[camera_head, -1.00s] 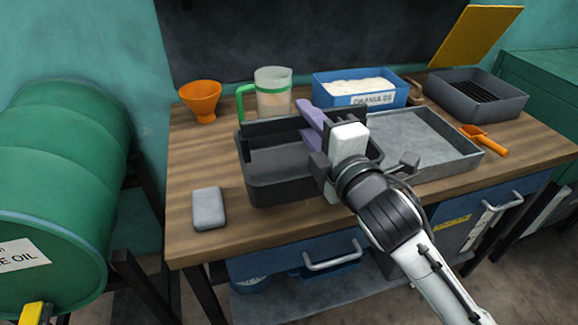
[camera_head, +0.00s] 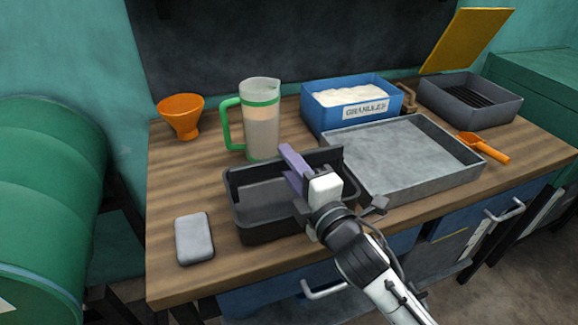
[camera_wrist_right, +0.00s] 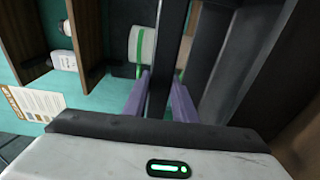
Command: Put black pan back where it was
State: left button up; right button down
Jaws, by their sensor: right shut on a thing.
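The black pan (camera_head: 262,194) is a dark rectangular open pan. In the head view it is over the front middle of the wooden workbench, left of the grey metal tray. I cannot tell whether its underside touches the bench. My right gripper (camera_head: 294,168), with purple fingers, is shut on the pan's wall at its right side. In the right wrist view the fingers (camera_wrist_right: 163,98) stand on either side of a dark wall of the pan (camera_wrist_right: 167,50). The right gripper hides part of the pan's right end. My left gripper is in neither view.
The grey tray (camera_head: 398,185) is close on the right. A green-handled jug (camera_head: 262,130) stands behind the pan, with an orange funnel (camera_head: 181,115) to its left. A grey block (camera_head: 194,239) lies left of the pan. A blue granules bin (camera_head: 330,118) is behind the tray.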

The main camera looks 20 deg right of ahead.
jog(key=shift+f, duration=0.1)
jog(key=c, duration=1.5)
grip_release()
jog(key=shift+f, duration=0.1)
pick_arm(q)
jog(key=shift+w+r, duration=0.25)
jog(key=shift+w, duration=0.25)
pick_arm(e)
jog(key=shift+o, duration=0.2)
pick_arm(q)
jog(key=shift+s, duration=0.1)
pick_arm(e)
jog(key=shift+r, duration=0.2)
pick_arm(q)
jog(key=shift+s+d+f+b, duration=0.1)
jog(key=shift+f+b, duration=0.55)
pick_arm(e)
jog(key=s+d, duration=0.1)
jog(key=s, duration=1.1)
jog(key=shift+d, duration=0.25)
